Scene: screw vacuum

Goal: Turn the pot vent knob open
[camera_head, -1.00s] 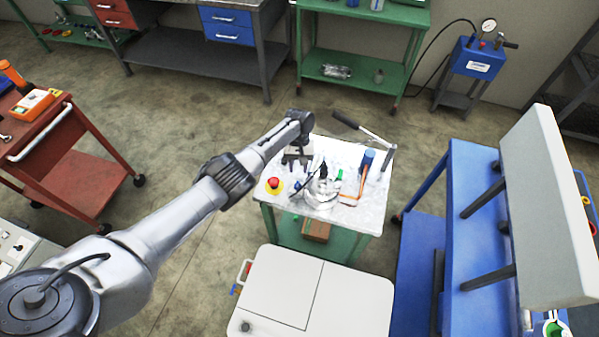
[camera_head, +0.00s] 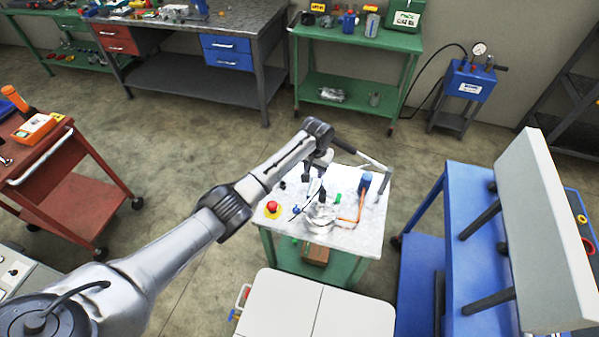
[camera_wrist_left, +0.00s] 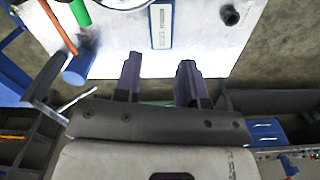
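A silver pot (camera_head: 320,213) stands on the pale top (camera_head: 350,247) of a small green cart. Its vent knob is too small to make out. My left gripper (camera_head: 320,170) is over the back part of the cart top, behind the pot, and is small in the head view. In the left wrist view its two dark fingers (camera_wrist_left: 158,82) stand apart with nothing clearly held between them. A blue part with a pale label (camera_wrist_left: 162,25) lies beyond the fingertips. My right gripper is not in view.
A white cabinet (camera_head: 315,305) is in front.

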